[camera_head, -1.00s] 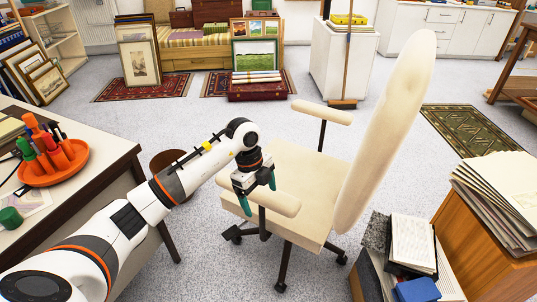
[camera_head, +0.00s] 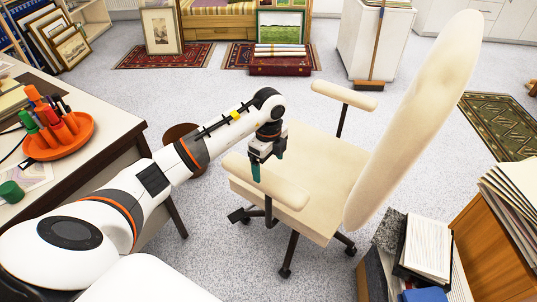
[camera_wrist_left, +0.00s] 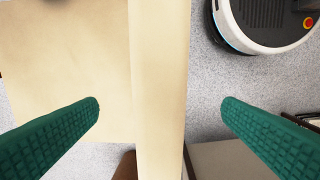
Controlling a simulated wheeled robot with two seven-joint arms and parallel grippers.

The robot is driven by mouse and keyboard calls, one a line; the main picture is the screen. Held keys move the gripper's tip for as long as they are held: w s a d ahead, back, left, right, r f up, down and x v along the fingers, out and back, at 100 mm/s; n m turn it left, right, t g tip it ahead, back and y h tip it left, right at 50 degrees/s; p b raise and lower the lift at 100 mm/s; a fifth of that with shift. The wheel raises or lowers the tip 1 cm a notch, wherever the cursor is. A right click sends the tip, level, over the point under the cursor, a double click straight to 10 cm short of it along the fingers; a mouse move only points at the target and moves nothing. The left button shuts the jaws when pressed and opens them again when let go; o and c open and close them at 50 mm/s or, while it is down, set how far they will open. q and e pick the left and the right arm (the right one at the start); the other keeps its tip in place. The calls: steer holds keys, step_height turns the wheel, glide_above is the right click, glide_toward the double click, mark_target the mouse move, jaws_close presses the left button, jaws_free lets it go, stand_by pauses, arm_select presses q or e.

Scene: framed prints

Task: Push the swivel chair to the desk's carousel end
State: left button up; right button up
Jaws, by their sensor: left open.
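The cream swivel chair (camera_head: 310,150) stands on the grey floor right of the desk (camera_head: 108,115), its tall backrest leaning to the right. The orange carousel (camera_head: 75,143) with pens sits on the desk at the left. My left gripper (camera_head: 268,166) points down at the chair's near armrest (camera_head: 285,192). In the left wrist view the armrest (camera_wrist_left: 158,60) runs between the two green fingers (camera_wrist_left: 160,106), which are open, with gaps on both sides. The chair's seat (camera_wrist_left: 65,60) shows to its left. My right gripper is not in view.
A round brown bin (camera_head: 183,140) stands between desk and chair, partly behind my arm. Books (camera_head: 422,247) and a wooden cabinet (camera_head: 495,235) with papers are at the lower right. A broom (camera_head: 375,55) leans on a white cabinet (camera_head: 360,30). Floor beyond the chair is clear.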

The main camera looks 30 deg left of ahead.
mark_target(268, 178)
arm_select(q)
step_height(268, 178, down, 8)
steer(key=shift+f+b, duration=0.25)
steer(key=shift+b, duration=0.3)
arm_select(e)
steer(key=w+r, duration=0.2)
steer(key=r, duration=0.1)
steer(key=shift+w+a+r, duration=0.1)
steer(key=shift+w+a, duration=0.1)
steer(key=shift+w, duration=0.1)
arm_select(q)
steer(key=shift+c, duration=0.3)
jaws_close()
steer(key=shift+a, duration=0.1)
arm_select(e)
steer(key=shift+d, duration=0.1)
